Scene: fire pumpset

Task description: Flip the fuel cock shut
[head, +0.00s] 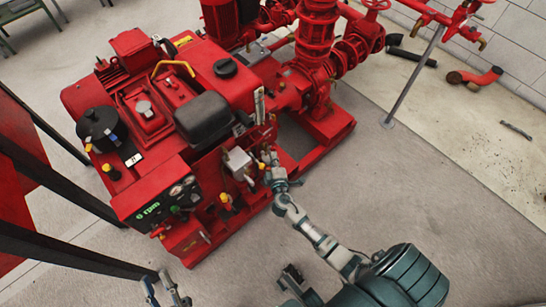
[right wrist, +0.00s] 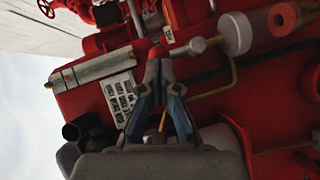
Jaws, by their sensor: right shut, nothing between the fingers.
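The red fire pumpset (head: 185,90) fills the upper left and middle of the head view. My right gripper (head: 268,157) reaches its near side, beside a light grey box. In the right wrist view the right gripper (right wrist: 158,52) is shut and empty, its fingertips together. Just beyond the tips is a small grey lever (right wrist: 190,46) on a pale round fitting (right wrist: 235,33) with a brass pipe; this looks like the fuel cock. Whether the tips touch it I cannot tell. My left gripper (head: 167,286) is open and empty at the lower left, away from the pumpset.
A control panel (head: 160,208) with gauges is at the pumpset's near left end. Red pipework (head: 315,45) rises behind, with a thin grey post (head: 412,80) to the right. Dark frame bars (head: 60,185) stand at left.

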